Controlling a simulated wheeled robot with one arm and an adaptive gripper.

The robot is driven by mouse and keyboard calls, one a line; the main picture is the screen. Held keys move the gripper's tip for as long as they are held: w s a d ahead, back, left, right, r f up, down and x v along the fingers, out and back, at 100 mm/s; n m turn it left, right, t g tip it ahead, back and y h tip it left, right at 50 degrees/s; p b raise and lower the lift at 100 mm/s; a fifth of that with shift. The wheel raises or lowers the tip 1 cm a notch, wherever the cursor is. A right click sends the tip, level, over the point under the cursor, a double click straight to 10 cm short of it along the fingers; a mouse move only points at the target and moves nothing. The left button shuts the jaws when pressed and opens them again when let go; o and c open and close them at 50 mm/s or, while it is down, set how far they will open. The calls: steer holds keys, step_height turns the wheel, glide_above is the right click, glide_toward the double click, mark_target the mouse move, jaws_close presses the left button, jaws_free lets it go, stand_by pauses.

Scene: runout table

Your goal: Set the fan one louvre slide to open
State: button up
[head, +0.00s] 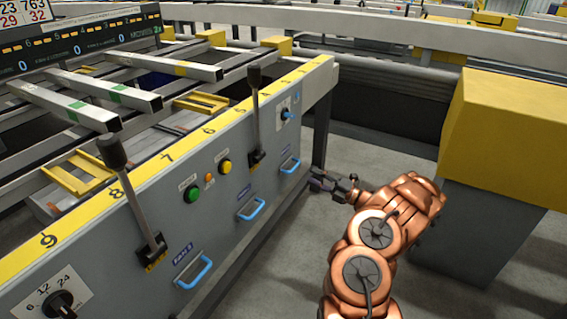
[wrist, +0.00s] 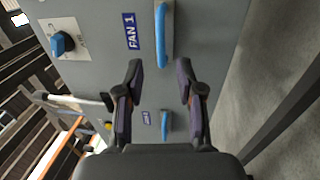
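The fan one louvre slide shows as a blue handle (wrist: 164,35) beside a FAN 1 label (wrist: 132,31) at the top of the wrist view. In the head view, the farthest blue handle (head: 290,165) on the grey panel appears to be the same one. My gripper (head: 322,183) is just right of the panel, close to that handle. In the wrist view my gripper (wrist: 158,82) is open and empty, its fingers apart below the FAN 1 handle in the picture. I cannot tell the slide's setting.
Further blue handles, the middle one (head: 251,209) and the near one (head: 194,272), sit along the panel (head: 225,130). A blue knob (wrist: 62,44) is near the FAN 1 label. A yellow-topped grey block (head: 497,140) stands right of my arm. Two levers rise from the panel.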

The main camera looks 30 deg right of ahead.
mark_target(295, 166)
steer(key=shift+b+x, duration=1.3)
steer(key=shift+x, duration=2.9)
steer(key=shift+f, duration=0.1)
jaws_close()
